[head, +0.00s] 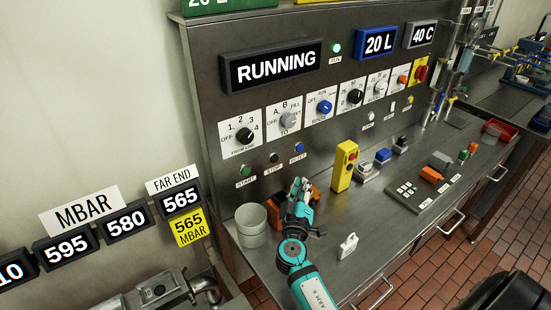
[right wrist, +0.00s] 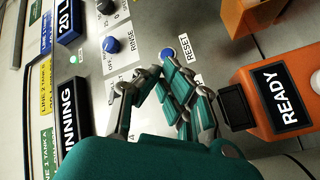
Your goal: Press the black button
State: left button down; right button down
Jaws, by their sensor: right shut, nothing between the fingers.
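The black button (head: 274,157), labelled STOP, sits on the upright grey panel, between the START button (head: 246,170) and the blue RESET button (head: 299,147). My right gripper (head: 298,184) is shut and empty, below and in front of this row of buttons, apart from the black button in the head view. In the right wrist view, my right gripper (right wrist: 160,76) points at the panel with its fingers together, beside the blue RESET button (right wrist: 168,53). The black button cannot be made out there; the fingers may hide it. My left gripper is not in view.
An orange box with a READY display (right wrist: 282,97) stands close to my right gripper. On the bench are a grey bucket (head: 250,224), a yellow box (head: 345,166) and a white tag-like object (head: 347,246). Knobs, including a black one (head: 244,136), line the panel above the buttons.

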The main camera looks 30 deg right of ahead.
aim_at(274, 159)
jog(key=w+b, duration=0.2)
jog(key=w, duration=0.7)
jog(key=shift+a, duration=0.35)
jog(key=shift+s, duration=0.1)
dwell(1.0)
jog(key=shift+b, duration=0.35)
jog(key=shift+w+b, duration=0.45)
